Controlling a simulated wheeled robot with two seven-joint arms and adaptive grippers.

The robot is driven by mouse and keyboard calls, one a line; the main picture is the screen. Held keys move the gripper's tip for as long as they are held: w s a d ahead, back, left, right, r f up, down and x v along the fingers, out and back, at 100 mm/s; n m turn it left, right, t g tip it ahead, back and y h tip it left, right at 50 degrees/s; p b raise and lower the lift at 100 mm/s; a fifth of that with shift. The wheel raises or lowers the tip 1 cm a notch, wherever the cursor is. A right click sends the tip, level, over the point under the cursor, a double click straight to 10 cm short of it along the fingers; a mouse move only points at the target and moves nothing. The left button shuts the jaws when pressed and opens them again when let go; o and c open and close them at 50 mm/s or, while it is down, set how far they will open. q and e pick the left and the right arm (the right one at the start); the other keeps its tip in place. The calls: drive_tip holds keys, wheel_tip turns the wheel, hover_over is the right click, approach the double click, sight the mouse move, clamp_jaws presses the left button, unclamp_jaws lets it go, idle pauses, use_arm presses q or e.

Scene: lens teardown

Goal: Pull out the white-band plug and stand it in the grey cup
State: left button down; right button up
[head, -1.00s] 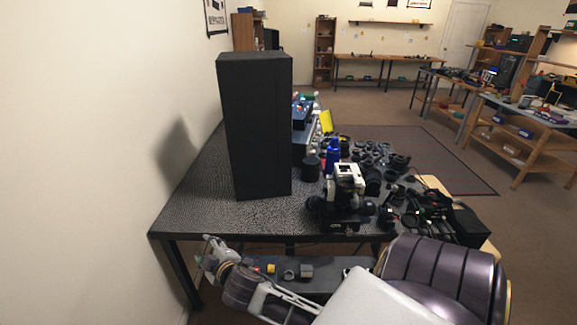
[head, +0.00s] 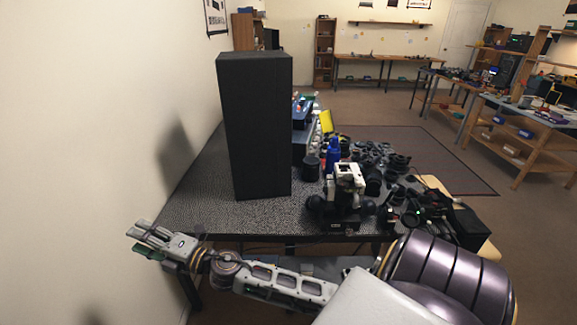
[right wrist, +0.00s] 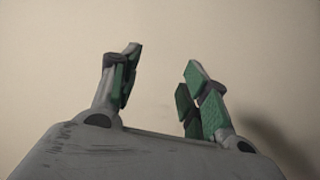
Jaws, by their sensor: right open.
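My right gripper (head: 142,239) is at the left of the head view, in front of the pale wall and just off the near left corner of the black table. Its fingers are spread and empty. The right wrist view shows the two green-padded fingers (right wrist: 163,66) apart with only bare wall between them. I cannot make out the white-band plug or the grey cup in either view now. My right arm covers most of the low grey surface (head: 345,263) in front of the table. My left gripper is not in view.
A tall black box (head: 257,125) stands on the black table (head: 185,212). A black-and-white device (head: 347,190), a blue bottle (head: 332,152) and many dark lens parts crowd the table's right side. The pale wall (head: 80,150) is close on the left.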

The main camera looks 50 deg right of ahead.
drive_tip(key=s+a+f+n+g+y, duration=0.2)
drive_tip(key=a+f+n+g+y, duration=0.5)
drive_tip(key=n, duration=0.5)
drive_tip(key=d+f+n+g+h, duration=0.5)
drive_tip(key=f+n+g, duration=0.15)
drive_tip(key=f, duration=0.25)
drive_tip(key=d+f+g+h, duration=0.1)
drive_tip(key=d+f+h, duration=0.1)
drive_tip(key=d, duration=0.6)
drive_tip(key=s+d+f+n+g+h, duration=0.1)
drive_tip(key=d+f+g+h, duration=0.1)
drive_tip(key=d+h, duration=0.3)
drive_tip(key=d+f+n+g+h, duration=0.1)
drive_tip(key=d+f+h, duration=0.2)
drive_tip(key=d, duration=0.8)
drive_tip(key=shift+s+d+f+g+h, duration=0.25)
drive_tip(key=shift+f+h, duration=0.15)
drive_tip(key=shift+f, duration=0.1)
drive_tip(key=shift+d, duration=0.5)
drive_tip(key=shift+f, duration=0.1)
